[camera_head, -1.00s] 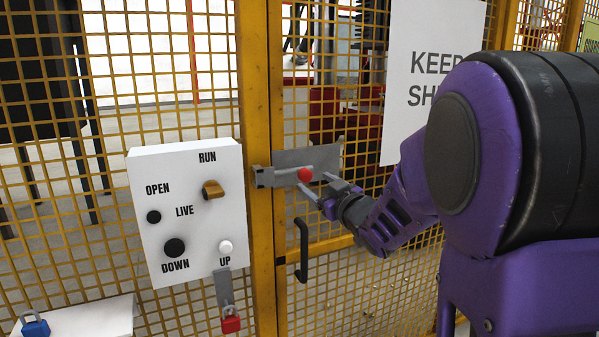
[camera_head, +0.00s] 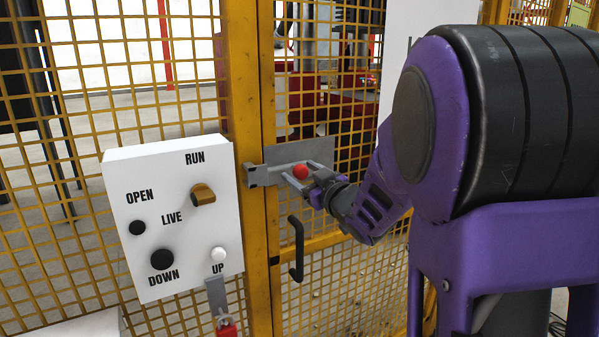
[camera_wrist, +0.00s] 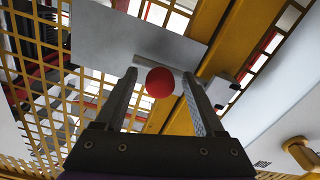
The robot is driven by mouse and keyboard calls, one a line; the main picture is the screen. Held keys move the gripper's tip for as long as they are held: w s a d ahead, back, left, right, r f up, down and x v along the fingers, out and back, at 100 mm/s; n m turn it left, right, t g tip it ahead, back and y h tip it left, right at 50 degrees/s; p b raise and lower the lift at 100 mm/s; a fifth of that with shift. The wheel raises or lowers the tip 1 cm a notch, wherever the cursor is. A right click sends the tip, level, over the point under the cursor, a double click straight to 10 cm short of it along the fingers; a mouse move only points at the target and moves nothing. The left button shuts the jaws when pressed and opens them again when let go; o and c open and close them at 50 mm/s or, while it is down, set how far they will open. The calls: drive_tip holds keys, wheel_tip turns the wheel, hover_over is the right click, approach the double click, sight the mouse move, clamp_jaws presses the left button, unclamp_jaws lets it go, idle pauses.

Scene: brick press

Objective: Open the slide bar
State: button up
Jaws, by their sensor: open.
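The slide bar (camera_head: 262,177) is a grey bar on a grey plate (camera_head: 316,152) fixed to the yellow mesh gate, and it reaches left across the gate post. Its red ball knob (camera_head: 300,171) sticks out near the plate. My gripper (camera_head: 301,174) is at the knob, with its fingers open. In the wrist view the red knob (camera_wrist: 160,82) lies between the two fingertips of my gripper (camera_wrist: 164,82), with a gap visible on at least the right side. The grey bar (camera_wrist: 158,63) shows behind the knob.
A white control box (camera_head: 172,215) with a knob and buttons hangs left of the gate post. A red padlock (camera_head: 227,329) hangs below it. A black door handle (camera_head: 296,250) is under the slide bar. A white sign (camera_head: 428,16) is partly hidden by my arm.

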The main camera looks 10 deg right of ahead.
clamp_jaws()
idle(0.3)
idle(1.1)
